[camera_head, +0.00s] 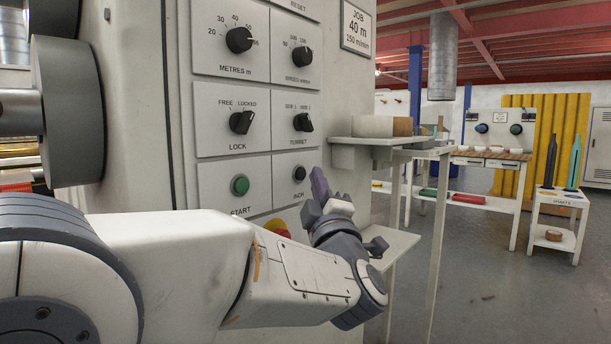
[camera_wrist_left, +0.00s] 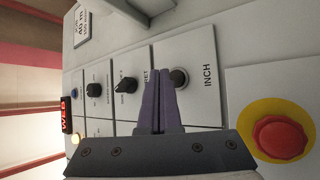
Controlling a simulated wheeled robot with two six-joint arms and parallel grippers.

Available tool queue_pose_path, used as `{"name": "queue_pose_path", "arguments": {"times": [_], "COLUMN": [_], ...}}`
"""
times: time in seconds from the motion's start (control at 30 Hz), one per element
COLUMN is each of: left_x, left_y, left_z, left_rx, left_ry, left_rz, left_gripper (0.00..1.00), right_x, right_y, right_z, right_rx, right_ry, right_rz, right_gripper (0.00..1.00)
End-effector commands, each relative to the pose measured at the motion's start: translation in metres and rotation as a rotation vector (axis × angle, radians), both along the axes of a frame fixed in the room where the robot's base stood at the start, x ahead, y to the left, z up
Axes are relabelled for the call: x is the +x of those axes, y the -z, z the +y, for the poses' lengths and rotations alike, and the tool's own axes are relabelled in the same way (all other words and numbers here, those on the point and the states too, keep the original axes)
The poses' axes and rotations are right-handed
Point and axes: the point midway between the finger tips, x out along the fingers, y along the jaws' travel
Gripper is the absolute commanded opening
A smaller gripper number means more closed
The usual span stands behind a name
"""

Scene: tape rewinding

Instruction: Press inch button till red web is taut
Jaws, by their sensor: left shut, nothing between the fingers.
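The black INCH button (camera_head: 299,173) sits on a white plate on the machine's control panel, with its label beneath it; it also shows in the left wrist view (camera_wrist_left: 179,77). My left gripper (camera_head: 319,180) has purple fingers, shut and empty. Its fingertips (camera_wrist_left: 160,76) are close beside the button; I cannot tell whether they touch it. A small patch of red material (camera_head: 15,182), perhaps the red web, shows at the far left edge among the rollers. Most of it is hidden, so its tension cannot be judged. My right gripper is out of view.
The green START button (camera_head: 240,185) is left of INCH. A red emergency button (camera_wrist_left: 279,137) on a yellow ring is nearby, partly behind my arm in the head view. A red WEB sign (camera_wrist_left: 66,116) shows. A shelf (camera_head: 375,141) juts out at right.

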Motion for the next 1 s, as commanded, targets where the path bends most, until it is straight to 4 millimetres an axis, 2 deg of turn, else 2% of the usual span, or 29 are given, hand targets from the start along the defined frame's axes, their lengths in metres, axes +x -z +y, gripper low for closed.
{"name": "queue_pose_path", "arguments": {"times": [0.43, 1.0], "left_x": [-0.025, -0.027], "left_y": [0.0, 0.0], "left_z": [-0.035, -0.037], "left_rx": [0.0, 0.0], "left_ry": [0.004, 0.001], "left_rz": [0.0, 0.0], "left_gripper": [0.0, 0.0], "right_x": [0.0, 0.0], "right_y": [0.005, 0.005], "right_z": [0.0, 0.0], "right_rx": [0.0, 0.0], "right_ry": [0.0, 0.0], "right_rz": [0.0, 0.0], "right_gripper": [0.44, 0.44]}}
